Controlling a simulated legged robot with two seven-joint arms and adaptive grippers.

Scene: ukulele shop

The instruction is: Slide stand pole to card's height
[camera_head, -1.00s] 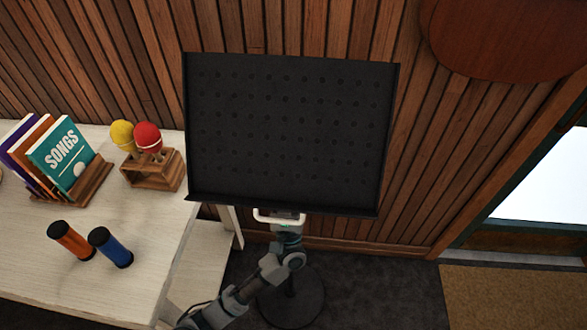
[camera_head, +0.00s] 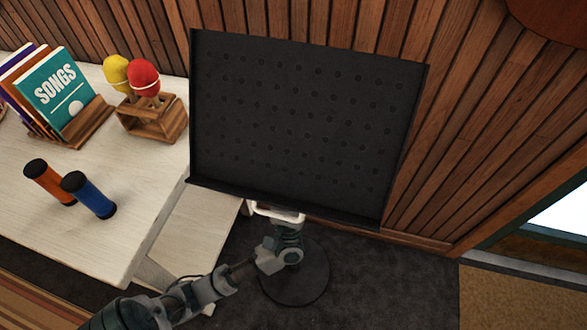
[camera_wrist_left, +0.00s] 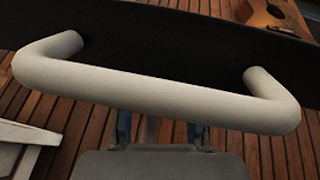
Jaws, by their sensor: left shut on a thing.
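The black music stand's perforated desk (camera_head: 300,120) is upright in the middle of the head view. Its round dark base (camera_head: 300,275) rests on the floor; the pole is mostly hidden behind my arm. A white bar handle (camera_head: 277,213) sits below the desk's lower lip. It crosses the left wrist view (camera_wrist_left: 150,92). My left gripper (camera_head: 285,222) is at the handle, shut on it; the handle hides its fingertips in the wrist view (camera_wrist_left: 160,130). I see no card. My right gripper is not in view.
A pale table (camera_head: 120,225) stands left of the stand, holding a SONGS book (camera_head: 62,92) in a rack, red and yellow maracas (camera_head: 143,78) in a wooden holder, and orange and blue shakers (camera_head: 88,195). A slatted wood wall (camera_head: 480,110) is behind; carpet is clear at right.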

